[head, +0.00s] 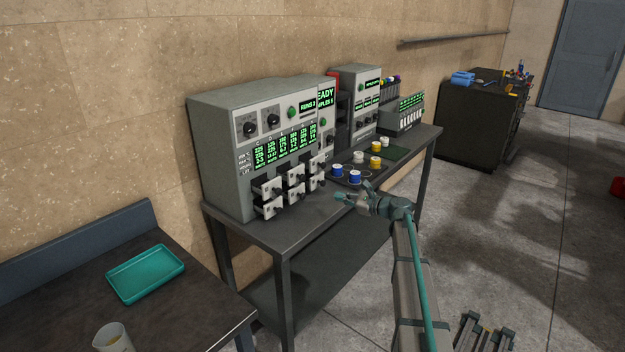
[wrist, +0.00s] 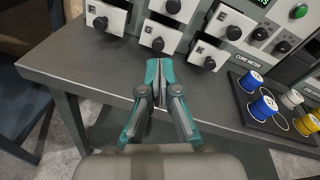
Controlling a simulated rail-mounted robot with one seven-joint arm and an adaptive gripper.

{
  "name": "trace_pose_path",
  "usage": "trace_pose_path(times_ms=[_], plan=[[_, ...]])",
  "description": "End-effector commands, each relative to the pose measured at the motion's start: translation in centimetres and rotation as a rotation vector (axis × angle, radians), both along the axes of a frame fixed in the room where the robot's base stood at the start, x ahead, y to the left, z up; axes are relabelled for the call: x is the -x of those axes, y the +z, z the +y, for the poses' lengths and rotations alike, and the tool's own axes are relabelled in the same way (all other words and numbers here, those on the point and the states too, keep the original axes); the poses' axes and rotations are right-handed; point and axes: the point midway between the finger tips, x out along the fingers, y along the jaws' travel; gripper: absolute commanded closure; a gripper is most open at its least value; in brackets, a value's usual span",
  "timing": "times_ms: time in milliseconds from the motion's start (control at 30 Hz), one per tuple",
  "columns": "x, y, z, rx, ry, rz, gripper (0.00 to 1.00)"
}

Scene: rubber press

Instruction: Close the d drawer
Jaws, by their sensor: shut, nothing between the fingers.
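A grey cabinet (head: 222,150) stands on the bench with two rows of small white drawers with black knobs. The drawers stand out from its front, including the upper left one (head: 266,189) and the lower left one (head: 270,208). I cannot read a D; the upper left drawer is outside this view. My gripper (head: 341,197) is shut and empty, in front of the drawers and apart from them. Its fingertips (wrist: 160,63) show below the middle lower drawer.
The grey bench (head: 300,222) has bare surface before the drawers. Blue, white and yellow spools (head: 353,177) stand on a dark mat to the right. Other instruments (head: 357,100) stand behind them. A second table at left holds a teal tray (head: 146,273) and a cup (head: 113,338).

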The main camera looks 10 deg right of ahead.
Motion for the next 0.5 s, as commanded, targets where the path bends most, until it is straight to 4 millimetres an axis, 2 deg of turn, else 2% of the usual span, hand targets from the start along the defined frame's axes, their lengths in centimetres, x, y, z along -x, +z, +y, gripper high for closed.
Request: trace_pose_path(times_ms=[33, 100, 200, 367, 500], plan=[[-0.9, 0.6, -0.2, -0.102, -0.016, 0.038, 1.0], [-0.9, 1.6, -0.3, -0.221, -0.031, 0.089, 1.0], [-0.9, 2.1, -0.3, -0.31, -0.041, 0.147, 1.0], [-1.2, 2.0, 0.0, -0.346, -0.046, 0.187, 1.0], [-2.3, 2.1, 0.9, -0.346, -0.045, 0.188, 1.0]])
